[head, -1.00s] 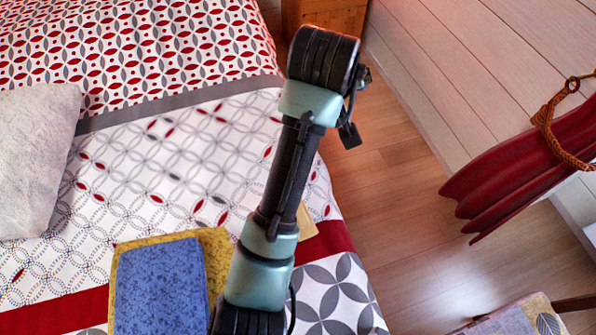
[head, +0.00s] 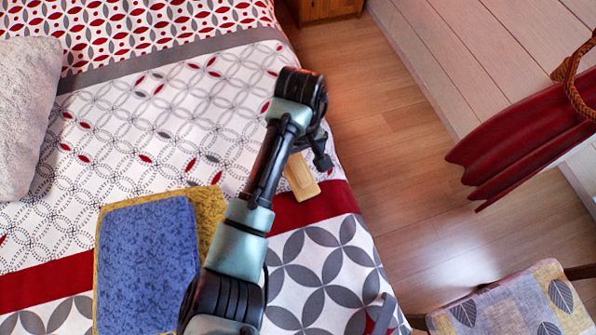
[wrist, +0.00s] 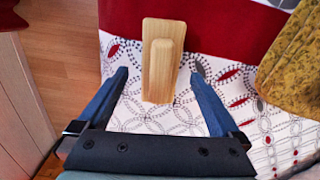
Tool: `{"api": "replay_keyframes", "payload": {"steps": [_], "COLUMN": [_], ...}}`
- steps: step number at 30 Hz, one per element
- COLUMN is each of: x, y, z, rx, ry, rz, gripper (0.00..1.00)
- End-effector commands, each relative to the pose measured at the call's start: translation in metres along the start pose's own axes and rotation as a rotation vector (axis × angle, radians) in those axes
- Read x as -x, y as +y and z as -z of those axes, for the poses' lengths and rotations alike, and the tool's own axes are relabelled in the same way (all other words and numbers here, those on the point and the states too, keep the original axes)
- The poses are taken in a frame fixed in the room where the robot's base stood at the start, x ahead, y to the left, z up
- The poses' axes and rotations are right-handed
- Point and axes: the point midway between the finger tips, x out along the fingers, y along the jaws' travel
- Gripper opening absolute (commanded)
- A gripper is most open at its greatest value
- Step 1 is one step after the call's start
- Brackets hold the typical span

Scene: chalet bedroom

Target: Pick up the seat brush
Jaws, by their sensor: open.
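The seat brush (wrist: 163,62) shows in the wrist view as a light wooden block with a raised wooden grip, lying on the bed across the dark red band and the white patterned cloth. In the head view the brush (head: 300,177) is partly hidden behind my arm, near the bed's right edge. My gripper (wrist: 123,72) is open, its two blue fingers spread to either side of the brush's near end in the picture. It appears to be above the bed and holds nothing. In the head view the gripper is mostly hidden by the arm.
A blue folded cloth (head: 147,265) on a mustard cloth (head: 212,208) lies left of my arm. A grey pillow (head: 25,115) is at far left. A red curtain (head: 520,150) hangs at right above a patterned chair seat (head: 515,305). Wooden floor (head: 400,150) is clear.

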Motion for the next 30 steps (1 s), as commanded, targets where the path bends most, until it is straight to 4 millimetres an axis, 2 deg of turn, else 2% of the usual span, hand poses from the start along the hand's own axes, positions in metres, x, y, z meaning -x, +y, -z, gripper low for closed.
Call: {"api": "replay_keyframes", "payload": {"steps": [6, 9, 18, 20, 30], "x": [-0.035, -0.045, -0.049, -0.049, -0.049], "y": [-0.002, -0.001, -0.001, -0.001, -0.001], "z": [-0.002, -0.002, -0.002, -0.002, -0.002], "rx": [0.000, -0.001, -0.001, -0.001, -0.001], "ry": [-0.001, -0.001, 0.001, 0.001, 0.001], "rz": [0.003, 0.001, 0.000, 0.000, 0.000], "gripper": [1.00, 1.00, 1.00, 0.91, 0.30]}}
